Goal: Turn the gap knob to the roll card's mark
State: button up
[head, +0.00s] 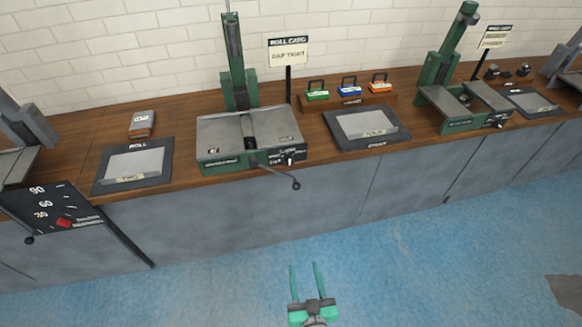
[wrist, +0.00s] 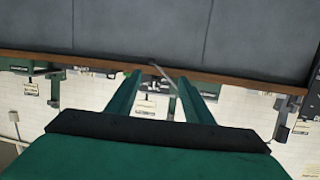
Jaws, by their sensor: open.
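The roll card (head: 289,52) stands on a post behind the middle machine and reads "GAP TIGHT". The green and grey roller machine (head: 215,155) sits on the counter below it. A small dark knob (head: 290,160) is on its front right, beside a panel with white markings too small to read. A crank handle (head: 280,175) hangs over the counter edge. My gripper (head: 304,266) is open and empty, low over the blue floor in front of the counter, well apart from the machine. In the wrist view its green fingers (wrist: 160,82) point at the counter edge, seen upside down.
The wooden counter (head: 187,120) also bears a tray marked "ROLL" (head: 110,180), another tray (head: 395,142), coloured blocks with handles (head: 349,87) and a second machine (head: 463,125) with its own card (head: 495,38).

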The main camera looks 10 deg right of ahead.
jog(key=w+d+r+m, duration=0.1)
jog(key=w+d+r, duration=0.15)
jog(key=w, duration=1.05)
jog(key=m+t+y, duration=0.1)
jog(key=t, duration=0.1)
send_near(290, 163)
jog(key=w, duration=0.8)
jog(key=shift+f, duration=0.2)
jog(key=shift+c, duration=0.2)
jog(key=c, duration=1)
